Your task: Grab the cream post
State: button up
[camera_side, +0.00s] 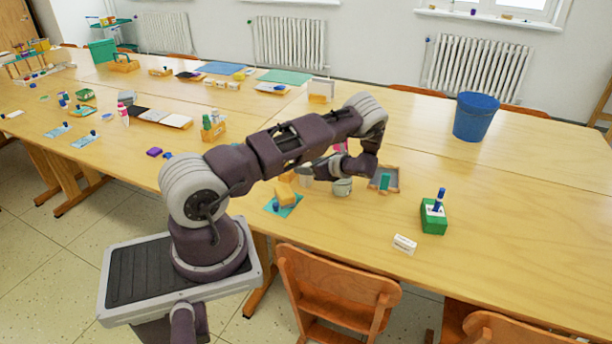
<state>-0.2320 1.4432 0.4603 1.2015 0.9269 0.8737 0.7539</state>
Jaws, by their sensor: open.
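My gripper (318,168) is at the end of my dark arm, low over the near middle of the table, and points left. It is small and partly covered by my arm, and I see nothing held in it. A small pale upright piece (306,180) stands just below and left of the gripper and may be the cream post. I cannot tell whether they touch. A pale grey cup-like container (342,187) stands just right of it, below my wrist.
A teal mat (295,199) with yellow and blue pieces lies left. A tray with a green block (384,182), a green holder with a blue marker (434,218) and a white box (405,244) are right. A blue bucket (475,117) stands behind. The table's right side is mostly clear.

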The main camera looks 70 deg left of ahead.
grip_shut()
jog(key=shift+r, duration=0.1)
